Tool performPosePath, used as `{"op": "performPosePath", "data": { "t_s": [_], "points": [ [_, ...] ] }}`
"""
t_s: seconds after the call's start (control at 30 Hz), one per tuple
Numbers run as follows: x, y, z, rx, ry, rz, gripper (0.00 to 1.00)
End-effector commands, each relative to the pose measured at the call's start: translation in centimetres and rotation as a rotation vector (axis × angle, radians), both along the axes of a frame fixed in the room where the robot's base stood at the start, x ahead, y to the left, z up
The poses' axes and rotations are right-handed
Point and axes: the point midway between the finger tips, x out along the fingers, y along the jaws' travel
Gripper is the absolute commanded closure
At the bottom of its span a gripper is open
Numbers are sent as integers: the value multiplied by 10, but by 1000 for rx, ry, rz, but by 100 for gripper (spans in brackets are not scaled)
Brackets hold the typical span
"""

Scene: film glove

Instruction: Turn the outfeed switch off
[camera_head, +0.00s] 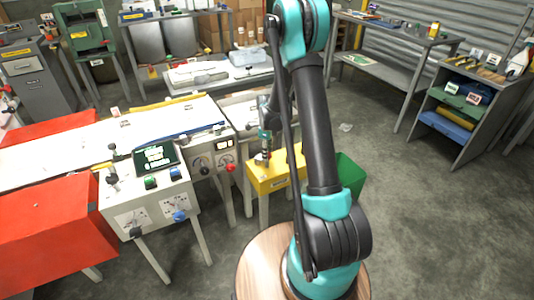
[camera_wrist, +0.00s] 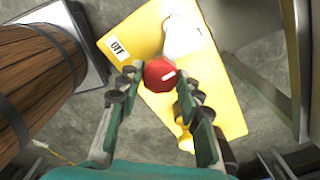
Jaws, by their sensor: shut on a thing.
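A yellow box (camera_head: 278,178) stands at the middle of the head view, in front of my arm's reach. In the wrist view the yellow box (camera_wrist: 222,105) fills the middle, with a white label (camera_wrist: 118,48) reading OFF near one end. A red knob (camera_wrist: 160,75) sits over the box face. My gripper (camera_wrist: 157,78) has its two fingers on either side of the red knob, shut on it. In the head view my gripper (camera_head: 263,157) is down at the top of the box, and the knob is too small to make out there.
A white control box (camera_head: 150,200) with buttons and knobs stands left of the yellow box. Behind it is a second panel (camera_head: 213,155) with a red knob. A green bin (camera_head: 350,175) is right of my arm.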

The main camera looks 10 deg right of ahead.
Motion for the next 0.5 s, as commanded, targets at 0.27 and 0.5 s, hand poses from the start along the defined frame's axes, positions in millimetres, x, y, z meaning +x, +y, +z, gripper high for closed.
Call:
{"op": "performPosePath", "data": {
  "t_s": [0.27,0.5],
  "points": [
    [0,0,0,0,0,20,93],
    [0,0,0,0,0,126,93]
  ]
}}
